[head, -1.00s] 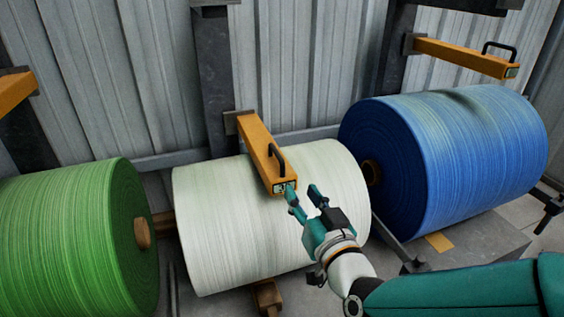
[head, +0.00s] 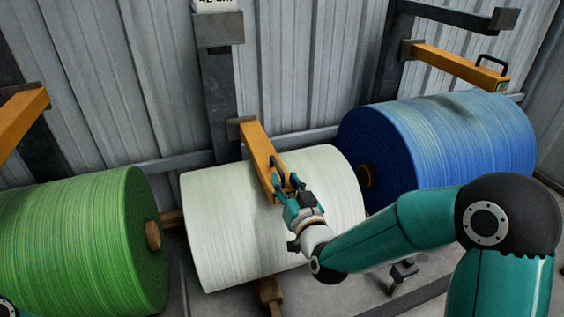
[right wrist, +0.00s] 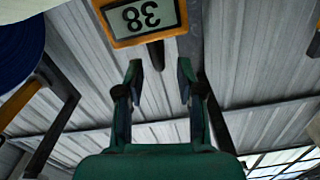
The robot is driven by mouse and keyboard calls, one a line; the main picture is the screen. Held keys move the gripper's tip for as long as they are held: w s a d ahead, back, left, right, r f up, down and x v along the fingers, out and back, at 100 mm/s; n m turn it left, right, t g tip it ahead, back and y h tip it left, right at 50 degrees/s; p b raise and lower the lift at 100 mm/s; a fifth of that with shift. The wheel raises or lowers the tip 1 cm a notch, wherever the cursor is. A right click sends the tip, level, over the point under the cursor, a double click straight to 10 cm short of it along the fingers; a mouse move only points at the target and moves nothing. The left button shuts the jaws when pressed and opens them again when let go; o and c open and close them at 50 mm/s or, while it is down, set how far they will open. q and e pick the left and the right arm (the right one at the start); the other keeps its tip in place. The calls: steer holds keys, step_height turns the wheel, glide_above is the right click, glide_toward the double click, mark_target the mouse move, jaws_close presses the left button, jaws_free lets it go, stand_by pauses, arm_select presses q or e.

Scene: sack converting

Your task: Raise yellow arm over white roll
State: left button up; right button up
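The white roll (head: 235,225) lies in the middle of the head view. The yellow arm (head: 257,148) comes out from a dark post and rests low over the roll, with a black handle (head: 279,170) near its free end. My right gripper (head: 288,186) is at that end, close to the handle. In the right wrist view its two fingers (right wrist: 158,75) are apart, with the dark handle (right wrist: 157,55) just ahead between the tips. The arm's end plate (right wrist: 141,17) reads 38, upside down. Whether the fingers touch the handle I cannot tell. My left gripper is not in view.
A green roll (head: 75,240) lies at left and a blue roll (head: 460,145) at right. Another yellow arm (head: 455,64) hangs above the blue roll, and one (head: 18,118) is at the far left. A corrugated wall (head: 300,70) stands behind.

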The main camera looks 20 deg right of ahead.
mark_target(271, 155)
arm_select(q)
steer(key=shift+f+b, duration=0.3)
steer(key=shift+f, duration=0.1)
arm_select(e)
steer(key=w, duration=0.7)
steer(key=shift+a, duration=0.1)
jaws_close()
